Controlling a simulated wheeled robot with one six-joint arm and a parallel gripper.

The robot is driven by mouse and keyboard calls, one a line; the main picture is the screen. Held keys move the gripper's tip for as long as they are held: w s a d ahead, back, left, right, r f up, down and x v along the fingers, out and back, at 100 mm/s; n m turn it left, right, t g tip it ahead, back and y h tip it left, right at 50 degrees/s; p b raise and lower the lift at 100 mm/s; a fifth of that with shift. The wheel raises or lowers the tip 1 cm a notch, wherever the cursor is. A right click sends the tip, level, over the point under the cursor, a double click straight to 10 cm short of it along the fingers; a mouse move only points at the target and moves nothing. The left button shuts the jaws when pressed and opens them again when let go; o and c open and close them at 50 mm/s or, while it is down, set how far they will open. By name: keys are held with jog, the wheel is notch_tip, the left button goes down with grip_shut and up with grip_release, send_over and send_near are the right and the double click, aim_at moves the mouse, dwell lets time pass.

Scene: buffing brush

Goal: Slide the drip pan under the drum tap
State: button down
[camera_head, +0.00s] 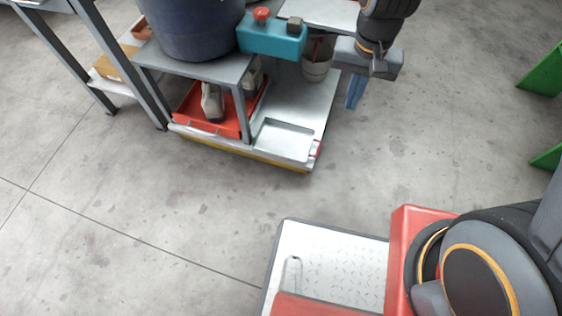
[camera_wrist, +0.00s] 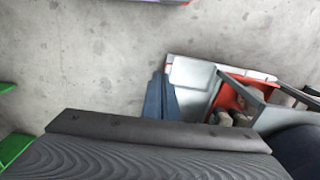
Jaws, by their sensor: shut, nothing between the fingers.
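My gripper (camera_head: 355,92), with blue fingers, is shut and empty beside the right edge of the low platform in the head view. Its fingers (camera_wrist: 161,95) also show close together in the wrist view. A shallow pale grey pan (camera_head: 284,139) lies on the platform, right of the stand's front leg, apart from my fingers; it shows in the wrist view (camera_wrist: 190,74). A red tray (camera_head: 190,120) sits under the stand. Which of these is the drip pan I cannot tell for sure. The dark blue drum (camera_head: 195,28) stands on the grey stand. I cannot make out its tap.
The stand (camera_head: 215,69) has legs beside the pan. A teal box (camera_head: 272,38) with a red button is right of the drum. A pale bucket (camera_head: 317,66) stands behind on the platform (camera_head: 322,110). Green pieces (camera_head: 542,72) are at far right.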

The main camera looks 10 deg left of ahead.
jog(key=a+f+b, duration=0.6)
jog(key=f, duration=0.6)
jog(key=a+f+b, duration=0.6)
jog(key=a+f, duration=0.1)
jog(key=f, duration=0.5)
jog(key=a+f+b, duration=0.6)
jog(key=f, duration=0.7)
jog(key=w+f+b, duration=0.4)
jog(key=f+b, duration=0.2)
jog(key=f, duration=0.3)
jog(key=shift+f, duration=0.15)
jog(key=shift+w+d, duration=0.1)
jog(key=shift+w, duration=0.05)
jog(key=p, duration=0.2)
send_near(286, 144)
notch_tip(286, 144, down, 5)
jog(key=shift+d+f, duration=0.15)
jog(key=shift+p, duration=0.3)
